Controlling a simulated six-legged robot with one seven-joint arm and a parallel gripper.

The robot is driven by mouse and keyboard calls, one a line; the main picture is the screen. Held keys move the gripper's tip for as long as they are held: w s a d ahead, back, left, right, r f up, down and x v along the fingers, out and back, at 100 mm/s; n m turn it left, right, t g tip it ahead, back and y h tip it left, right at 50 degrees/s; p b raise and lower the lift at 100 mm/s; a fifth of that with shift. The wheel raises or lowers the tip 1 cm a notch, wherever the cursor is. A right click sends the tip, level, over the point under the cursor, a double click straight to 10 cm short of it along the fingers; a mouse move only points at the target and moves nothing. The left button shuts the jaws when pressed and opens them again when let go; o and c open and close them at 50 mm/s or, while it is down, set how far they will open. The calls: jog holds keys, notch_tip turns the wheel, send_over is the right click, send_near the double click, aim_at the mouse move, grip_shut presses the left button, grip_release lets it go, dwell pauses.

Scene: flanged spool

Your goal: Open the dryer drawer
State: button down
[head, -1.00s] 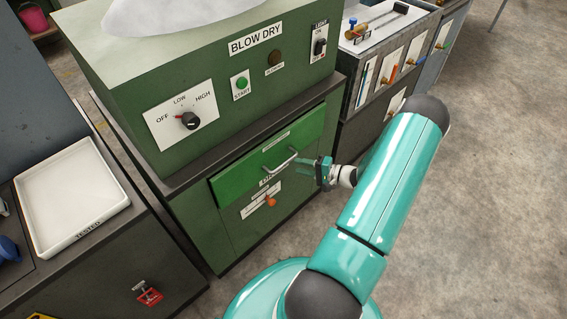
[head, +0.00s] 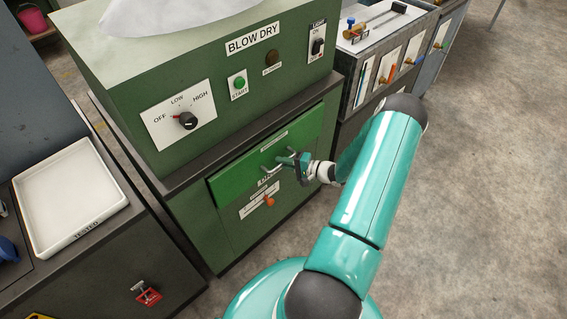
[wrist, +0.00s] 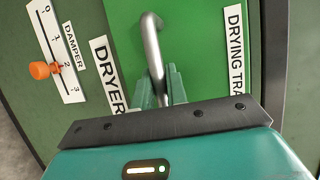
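The dryer drawer (head: 235,178) is a bright green front in the dark green cabinet, under the BLOW DRY box. It looks flush with the cabinet. Its silver bar handle (head: 267,168) is partly hidden by my gripper (head: 290,161). In the wrist view the handle (wrist: 152,40) runs down between the two teal fingertips of my gripper (wrist: 160,88). The fingers lie close against both sides of the bar, shut on it. The handle's lower end is hidden behind the gripper body.
An orange damper knob (head: 269,202) sits on a scale plate below the drawer. A white tray (head: 72,240) marked TESTED stands on the left bench. A bench with valves (head: 385,50) stands at the right. The floor (head: 480,200) at right is clear.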

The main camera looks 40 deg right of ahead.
jog(key=s, duration=2.8)
jog(key=shift+s+d, duration=0.2)
jog(key=shift+d, duration=0.15)
jog(key=c, duration=1.4)
grip_release()
jog(key=v, duration=1.4)
jog(key=shift+r, duration=0.1)
